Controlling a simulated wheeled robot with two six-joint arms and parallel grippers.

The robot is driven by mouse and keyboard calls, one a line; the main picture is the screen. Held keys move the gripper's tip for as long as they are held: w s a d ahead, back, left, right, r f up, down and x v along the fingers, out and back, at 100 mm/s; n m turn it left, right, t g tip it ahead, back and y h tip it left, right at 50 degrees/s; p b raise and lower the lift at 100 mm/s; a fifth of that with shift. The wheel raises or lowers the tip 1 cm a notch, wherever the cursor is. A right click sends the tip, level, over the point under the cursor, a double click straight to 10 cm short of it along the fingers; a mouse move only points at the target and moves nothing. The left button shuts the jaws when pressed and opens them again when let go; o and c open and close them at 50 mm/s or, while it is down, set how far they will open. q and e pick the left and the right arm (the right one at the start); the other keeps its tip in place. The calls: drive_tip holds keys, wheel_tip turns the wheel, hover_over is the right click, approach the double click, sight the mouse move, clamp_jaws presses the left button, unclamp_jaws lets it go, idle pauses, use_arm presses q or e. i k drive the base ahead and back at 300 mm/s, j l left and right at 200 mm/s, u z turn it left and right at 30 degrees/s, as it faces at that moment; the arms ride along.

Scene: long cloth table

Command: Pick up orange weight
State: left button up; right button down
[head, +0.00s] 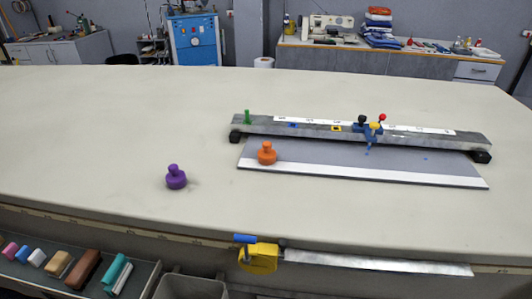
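The orange weight (266,154) is a squat round body with a knob on top. It stands upright on the left part of a grey sheet with white edge strips (350,167), just in front of the metal rail. A similar purple weight (176,177) stands on the bare cloth table (90,130) to its left and nearer the front. Neither of my grippers shows in the head view.
A metal rail (465,140) with a green peg (247,117) and a blue carriage with coloured knobs (374,131) lies behind the orange weight. The table's left side is clear.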

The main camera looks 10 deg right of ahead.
sight(267, 155)
drive_tip(key=l, duration=0.75)
drive_tip(key=k+l+u, duration=0.1)
drive_tip(key=l, duration=0.65)
